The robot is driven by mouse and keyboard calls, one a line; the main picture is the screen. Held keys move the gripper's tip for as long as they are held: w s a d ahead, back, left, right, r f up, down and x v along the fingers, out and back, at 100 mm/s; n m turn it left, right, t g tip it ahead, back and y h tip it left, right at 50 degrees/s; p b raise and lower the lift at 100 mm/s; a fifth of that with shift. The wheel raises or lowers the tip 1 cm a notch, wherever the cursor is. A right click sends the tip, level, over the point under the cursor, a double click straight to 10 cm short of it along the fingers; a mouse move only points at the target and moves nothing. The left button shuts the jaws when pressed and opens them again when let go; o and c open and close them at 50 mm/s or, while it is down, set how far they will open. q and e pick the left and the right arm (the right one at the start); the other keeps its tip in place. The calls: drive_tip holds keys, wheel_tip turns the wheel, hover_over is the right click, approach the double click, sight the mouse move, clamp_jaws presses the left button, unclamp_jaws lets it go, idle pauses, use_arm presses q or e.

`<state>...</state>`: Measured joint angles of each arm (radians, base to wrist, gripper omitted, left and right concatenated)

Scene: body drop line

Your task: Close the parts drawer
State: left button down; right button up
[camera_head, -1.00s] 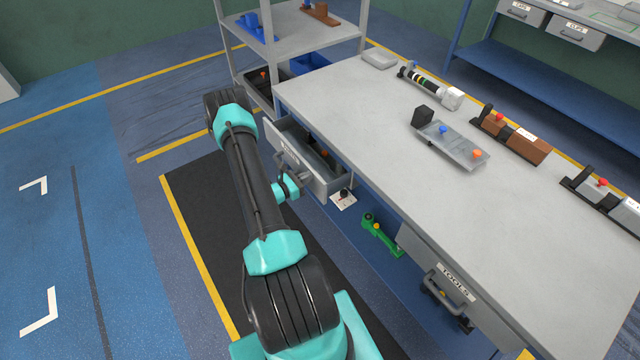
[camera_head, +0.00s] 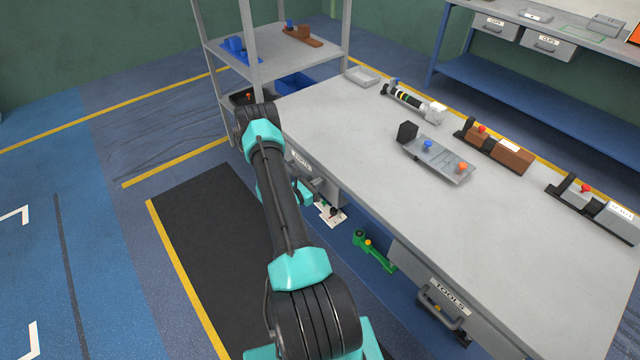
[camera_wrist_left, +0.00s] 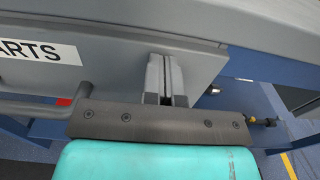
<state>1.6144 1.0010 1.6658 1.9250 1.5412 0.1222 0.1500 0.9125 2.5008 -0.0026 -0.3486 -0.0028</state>
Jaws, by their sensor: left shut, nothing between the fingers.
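The parts drawer is the grey box front (camera_head: 331,190) under the near left end of the workbench. In the head view its inside does not show, and my arm covers part of its front. In the left wrist view its front (camera_wrist_left: 205,62) with the label ending in "ARTS" sits under the tabletop edge. My left gripper (camera_head: 317,184) is at the drawer front. In the left wrist view its fingers (camera_wrist_left: 166,72) are shut and empty, with the tips at the front, right of the bar handle (camera_wrist_left: 50,108). I cannot tell whether a small gap is left.
The workbench top (camera_head: 340,120) holds a grey fixture (camera_head: 437,160) and several other parts. Below are a tools drawer (camera_head: 443,300) and a green part (camera_head: 374,252) on the blue lower shelf. A grey rack (camera_head: 275,60) stands behind. The dark floor mat (camera_head: 200,230) is clear.

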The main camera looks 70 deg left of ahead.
use_arm(q)
drive_tip(key=v, duration=1.3)
